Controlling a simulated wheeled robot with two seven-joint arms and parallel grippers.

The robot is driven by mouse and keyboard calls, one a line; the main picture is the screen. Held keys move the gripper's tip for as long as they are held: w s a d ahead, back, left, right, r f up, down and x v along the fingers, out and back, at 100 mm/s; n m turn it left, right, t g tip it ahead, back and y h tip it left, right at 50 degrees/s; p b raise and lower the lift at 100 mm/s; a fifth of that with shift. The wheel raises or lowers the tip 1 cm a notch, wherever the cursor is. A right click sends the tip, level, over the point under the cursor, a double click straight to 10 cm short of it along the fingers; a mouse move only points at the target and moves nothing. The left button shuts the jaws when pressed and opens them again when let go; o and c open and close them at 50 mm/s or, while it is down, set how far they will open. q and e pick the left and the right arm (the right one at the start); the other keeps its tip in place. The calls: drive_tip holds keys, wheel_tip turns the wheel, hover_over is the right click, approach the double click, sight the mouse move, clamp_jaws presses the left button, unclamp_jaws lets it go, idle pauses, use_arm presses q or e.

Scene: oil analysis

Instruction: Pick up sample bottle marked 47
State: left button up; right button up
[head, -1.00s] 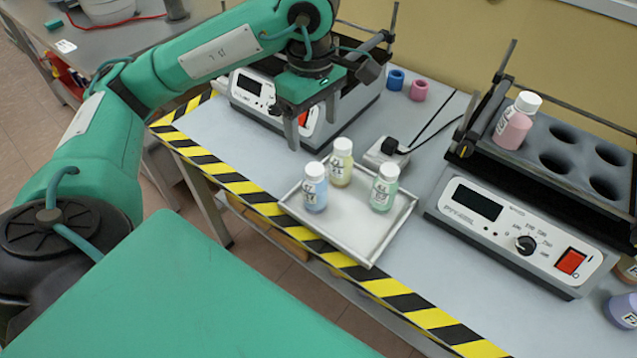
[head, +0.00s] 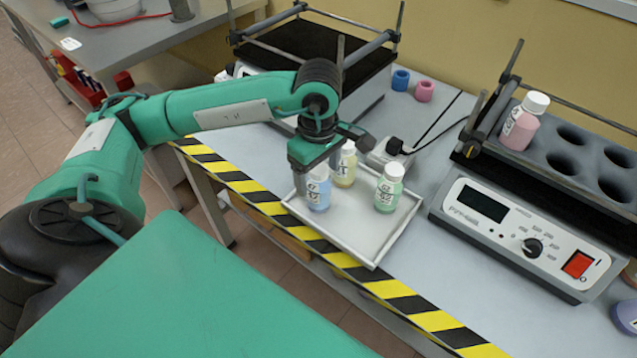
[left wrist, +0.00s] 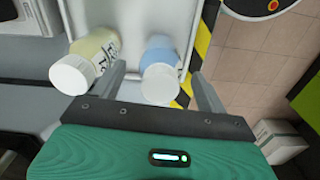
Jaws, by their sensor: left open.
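The blue sample bottle (head: 318,192) stands upright on the white tray (head: 372,248), its label too small to read surely. A yellow bottle (head: 345,168) stands behind it and a green bottle (head: 388,190) to its right, both on the tray. My left gripper (head: 314,178) is at the blue bottle, partly covering it. In the left wrist view, the blue bottle (left wrist: 160,62) with its white cap lies between the two open fingers of my left gripper (left wrist: 160,82). The yellow bottle (left wrist: 90,58) is outside the left finger. My right gripper is not in view.
A pink bottle (head: 522,122) stands in the dark rack of the right device (head: 520,235). A second device with a black top (head: 320,50) is behind my left arm. Blue and pink rings (head: 400,80) lie at the back. Striped tape (head: 385,290) marks the table's front edge.

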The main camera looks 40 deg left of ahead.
use_arm(q)
drive_tip(key=shift+f, duration=0.4)
drive_tip(key=shift+c, duration=0.4)
drive_tip(key=c, duration=1.4)
drive_tip(key=shift+r, duration=0.1)
